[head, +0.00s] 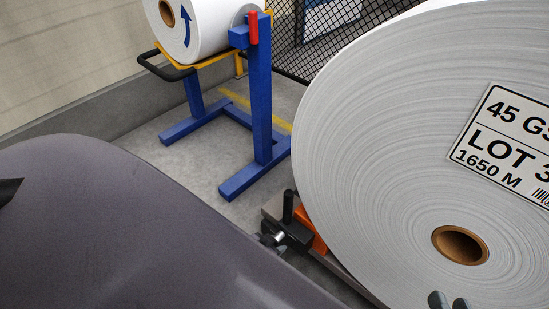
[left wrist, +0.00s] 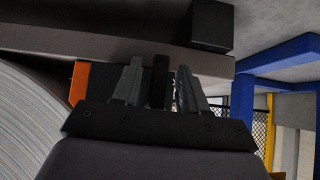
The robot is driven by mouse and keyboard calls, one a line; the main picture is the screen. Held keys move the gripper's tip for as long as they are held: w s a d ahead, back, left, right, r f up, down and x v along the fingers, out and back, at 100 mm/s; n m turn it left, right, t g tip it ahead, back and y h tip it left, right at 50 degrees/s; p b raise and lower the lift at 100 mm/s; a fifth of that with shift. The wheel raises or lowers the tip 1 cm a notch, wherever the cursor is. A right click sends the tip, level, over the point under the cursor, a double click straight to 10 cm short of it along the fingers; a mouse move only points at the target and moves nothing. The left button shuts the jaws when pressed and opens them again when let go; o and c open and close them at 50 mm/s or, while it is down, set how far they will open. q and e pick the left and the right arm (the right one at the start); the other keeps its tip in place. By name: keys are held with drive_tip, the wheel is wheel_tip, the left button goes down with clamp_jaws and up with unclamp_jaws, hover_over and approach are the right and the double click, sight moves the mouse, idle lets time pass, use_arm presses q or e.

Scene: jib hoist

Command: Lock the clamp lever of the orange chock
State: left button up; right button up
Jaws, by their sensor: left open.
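My left gripper (head: 274,239) is at the chock, mostly hidden behind my own arm. In the left wrist view my left gripper (left wrist: 160,88) is open, with the dark lever (left wrist: 160,72) showing between its fingers; contact cannot be made out. The orange part (left wrist: 79,83) shows to the left there. Grey fingertips of my right gripper (head: 449,301) show at the bottom edge, in front of the roll.
A blue stand (head: 261,100) with a smaller white roll (head: 205,25) stands behind the chock. A black mesh fence (head: 325,40) is at the back. Grey floor (head: 205,160) is free around the stand. My arm fills the lower left.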

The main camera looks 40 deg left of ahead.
use_arm(q)
drive_tip(key=p+v, duration=0.5)
drive_tip(key=v, duration=0.2)
drive_tip(key=shift+p, duration=0.35)
use_arm(e)
drive_tip(key=shift+s+d+r+g+h, duration=0.15)
drive_tip(key=shift+d+r+h, duration=0.05)
drive_tip(key=shift+d+h, duration=0.3)
drive_tip(key=shift+s+d+r+g+h, duration=0.15)
drive_tip(key=shift+d+h, duration=0.25)
drive_tip(key=shift+d, duration=0.05)
use_arm(q)
drive_tip(key=shift+s, duration=0.15)
